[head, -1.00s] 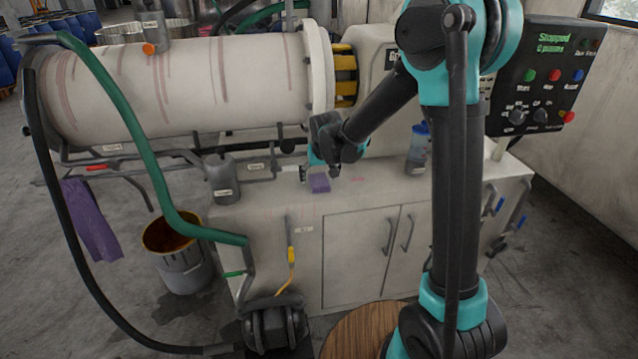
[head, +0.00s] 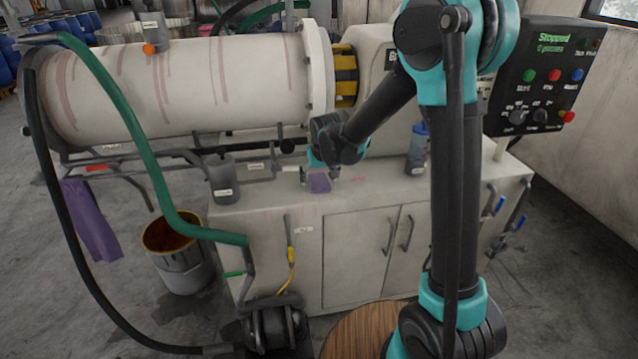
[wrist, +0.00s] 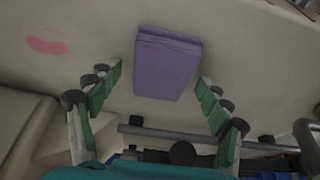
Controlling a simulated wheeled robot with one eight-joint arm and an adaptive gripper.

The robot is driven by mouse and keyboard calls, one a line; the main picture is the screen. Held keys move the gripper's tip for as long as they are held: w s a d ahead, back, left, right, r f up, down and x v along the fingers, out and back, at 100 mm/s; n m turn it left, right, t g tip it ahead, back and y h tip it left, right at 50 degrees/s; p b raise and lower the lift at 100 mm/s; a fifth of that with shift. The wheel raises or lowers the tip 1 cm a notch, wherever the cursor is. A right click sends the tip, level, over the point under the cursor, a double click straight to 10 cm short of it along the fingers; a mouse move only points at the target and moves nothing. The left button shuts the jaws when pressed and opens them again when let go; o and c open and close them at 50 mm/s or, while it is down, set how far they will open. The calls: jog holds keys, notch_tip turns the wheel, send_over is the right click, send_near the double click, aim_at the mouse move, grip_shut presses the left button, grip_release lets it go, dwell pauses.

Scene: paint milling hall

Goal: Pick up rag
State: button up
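The rag is most likely the folded purple cloth (head: 319,183) on the cabinet top, just below my gripper in the head view. In the wrist view the purple cloth (wrist: 168,64) lies between and a little beyond my fingertips, with bare surface on both sides of it. My gripper (wrist: 158,84) is open, its teal-padded fingers spread wider than the cloth and not touching it. In the head view my gripper (head: 324,172) is small and partly hides the cloth's surroundings. Another purple cloth (head: 92,220) hangs from a pipe at the far left.
A grey can (head: 222,180) stands left of the cloth and a blue-capped bottle (head: 417,150) stands right of it on the cabinet top (head: 375,190). The large mill drum (head: 180,85) is behind. A bucket (head: 180,252) stands on the floor. Pipes (wrist: 210,140) show near my gripper.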

aim_at(319, 179)
jog(key=c, duration=1.1)
jog(key=shift+r, duration=0.1)
notch_tip(319, 179, up, 20)
jog(key=shift+r, duration=0.2)
